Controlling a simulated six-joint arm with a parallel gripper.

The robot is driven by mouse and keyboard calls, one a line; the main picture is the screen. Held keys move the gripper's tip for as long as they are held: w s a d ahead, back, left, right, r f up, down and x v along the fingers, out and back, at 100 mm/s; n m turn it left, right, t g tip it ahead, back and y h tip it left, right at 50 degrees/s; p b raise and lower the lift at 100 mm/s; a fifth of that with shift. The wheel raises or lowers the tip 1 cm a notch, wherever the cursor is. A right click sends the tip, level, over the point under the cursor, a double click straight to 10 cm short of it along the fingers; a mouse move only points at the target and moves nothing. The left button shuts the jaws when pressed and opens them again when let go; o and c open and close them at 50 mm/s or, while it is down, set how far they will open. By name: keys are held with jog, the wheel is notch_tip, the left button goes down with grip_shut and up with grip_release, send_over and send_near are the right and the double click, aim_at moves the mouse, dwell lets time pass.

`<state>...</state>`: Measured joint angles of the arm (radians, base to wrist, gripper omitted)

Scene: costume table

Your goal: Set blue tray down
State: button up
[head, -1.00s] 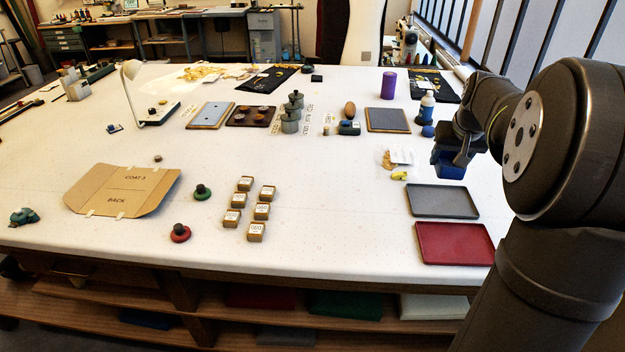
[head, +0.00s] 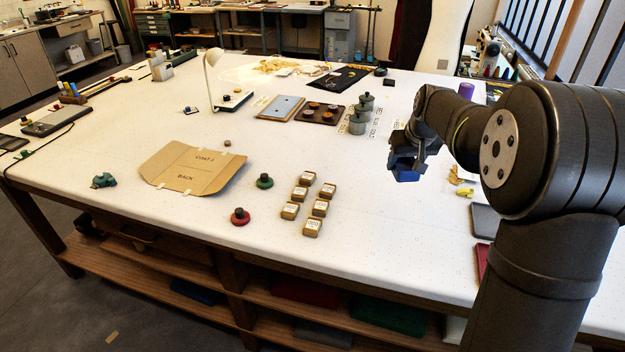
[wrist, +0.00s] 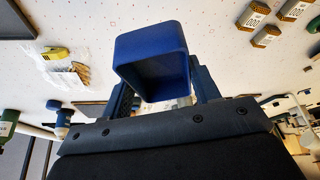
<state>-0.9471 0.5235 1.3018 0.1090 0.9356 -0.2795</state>
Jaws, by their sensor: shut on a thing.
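The blue tray (head: 407,175) is a small, deep open box. My gripper (head: 408,158) is shut on it and holds it above the white table, right of the middle in the head view. In the wrist view the blue tray (wrist: 152,62) sits between the two fingers (wrist: 160,85), with its open side partly facing the camera. The tray's underside and its exact height above the table cannot be told.
Several small labelled wooden blocks (head: 307,204) stand in front. A brown cardboard pattern (head: 192,168) lies left. Grey canisters (head: 360,113) stand behind. A grey tray (head: 484,222) and red tray (head: 482,258) are partly hidden by my arm. The table between pattern and gripper is mostly clear.

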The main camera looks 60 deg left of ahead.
jog(key=shift+f, duration=0.55)
send_over(357, 191)
jog(key=d, duration=0.2)
jog(key=f, duration=0.7)
jog(key=shift+s+a, duration=0.25)
jog(key=shift+s, duration=0.05)
jog(key=shift+f, duration=2.05)
jog(key=shift+f, duration=0.15)
jog(key=o, duration=1)
